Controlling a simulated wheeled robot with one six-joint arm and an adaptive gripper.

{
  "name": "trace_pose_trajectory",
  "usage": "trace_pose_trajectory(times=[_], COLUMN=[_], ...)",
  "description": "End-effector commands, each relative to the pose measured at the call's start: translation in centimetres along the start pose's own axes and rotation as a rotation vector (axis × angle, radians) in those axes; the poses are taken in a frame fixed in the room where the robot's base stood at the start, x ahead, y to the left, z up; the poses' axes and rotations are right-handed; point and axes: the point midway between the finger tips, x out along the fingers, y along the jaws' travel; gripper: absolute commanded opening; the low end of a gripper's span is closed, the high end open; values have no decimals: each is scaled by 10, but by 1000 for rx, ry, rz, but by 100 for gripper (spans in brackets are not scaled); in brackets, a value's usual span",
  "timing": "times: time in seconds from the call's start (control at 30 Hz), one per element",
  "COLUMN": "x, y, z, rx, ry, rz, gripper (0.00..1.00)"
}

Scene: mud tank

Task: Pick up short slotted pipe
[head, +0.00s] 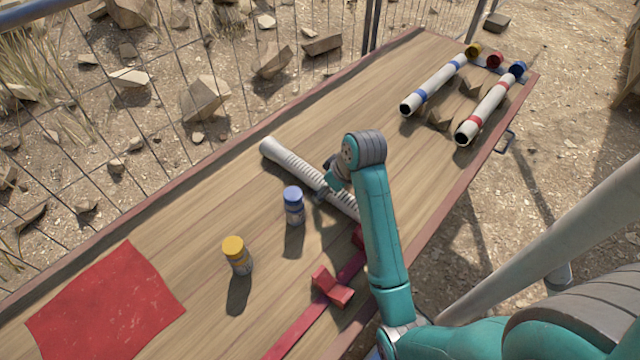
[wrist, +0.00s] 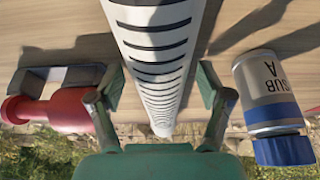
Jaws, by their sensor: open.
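The slotted pipe (head: 288,160) is white with rows of dark slots. It lies slantwise across the middle of the table, its plain end toward the fence. My gripper (head: 325,187) is over its middle, and my arm hides part of its near end. In the wrist view the pipe (wrist: 157,50) runs between the two open fingers of my gripper (wrist: 160,98), with a visible gap on each side. The fingers are not closed on it.
A blue-capped jar (head: 293,206) stands close beside the pipe; it shows at right in the wrist view (wrist: 270,100). A yellow-capped jar (head: 237,256), red bracket (head: 332,288) and red cloth (head: 105,305) lie nearer. Banded pipes (head: 435,85) rest at the far end.

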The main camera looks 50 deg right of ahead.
Motion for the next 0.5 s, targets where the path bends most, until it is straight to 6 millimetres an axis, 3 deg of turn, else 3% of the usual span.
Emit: trace_pose_trajectory(times=[0.2, 0.5], x=[0, 0], y=[0, 0], z=[0, 0], rx=[0, 0], ry=[1, 1], rz=[0, 0], gripper=[78, 3])
